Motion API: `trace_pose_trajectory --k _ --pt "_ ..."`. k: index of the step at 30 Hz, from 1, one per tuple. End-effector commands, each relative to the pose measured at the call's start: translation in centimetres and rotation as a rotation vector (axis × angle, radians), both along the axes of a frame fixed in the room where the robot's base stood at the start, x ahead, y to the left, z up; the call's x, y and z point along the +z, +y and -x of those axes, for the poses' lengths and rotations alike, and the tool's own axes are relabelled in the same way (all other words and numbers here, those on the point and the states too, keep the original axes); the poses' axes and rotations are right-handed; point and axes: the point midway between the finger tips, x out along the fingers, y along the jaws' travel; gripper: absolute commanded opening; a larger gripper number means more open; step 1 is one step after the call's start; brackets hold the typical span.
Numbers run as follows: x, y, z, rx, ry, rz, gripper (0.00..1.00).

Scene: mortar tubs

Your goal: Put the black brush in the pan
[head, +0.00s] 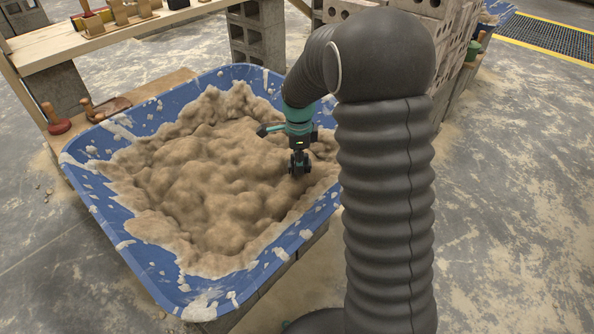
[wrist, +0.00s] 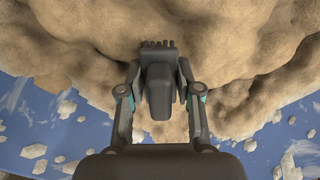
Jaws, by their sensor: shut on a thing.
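My gripper (head: 299,168) points down over the sand-coloured mortar in the blue tub, near its right side. In the wrist view my gripper (wrist: 158,95) has its fingers closed on both sides of a dark grey-black thing (wrist: 158,75). This looks like the black brush, with a toothed, bristle-like far edge. Mortar lies right behind it; I cannot tell whether it touches. A brown, shallow thing with a handle, perhaps the pan (head: 112,107), lies on the plank beyond the tub's left rim.
The blue tub (head: 98,205) is spattered and heaped with mortar (head: 200,180). A red tool with a handle (head: 56,122) lies left of the brown thing. A wooden bench (head: 105,38) with small tools stands behind. Concrete blocks (head: 257,35) stand at the back.

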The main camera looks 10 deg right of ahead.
Motion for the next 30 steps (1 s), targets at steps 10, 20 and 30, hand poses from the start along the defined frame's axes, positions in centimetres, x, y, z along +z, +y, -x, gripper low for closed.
trace_pose_trajectory --k 10,20,30 --pt "-2.0 -0.6 -1.4 -0.001 0.0 0.0 0.0" --pt "-4.9 -0.6 -1.4 -0.001 -0.002 0.0 0.0" --pt "-5.2 -0.6 -1.4 -0.001 -0.001 0.0 0.46"
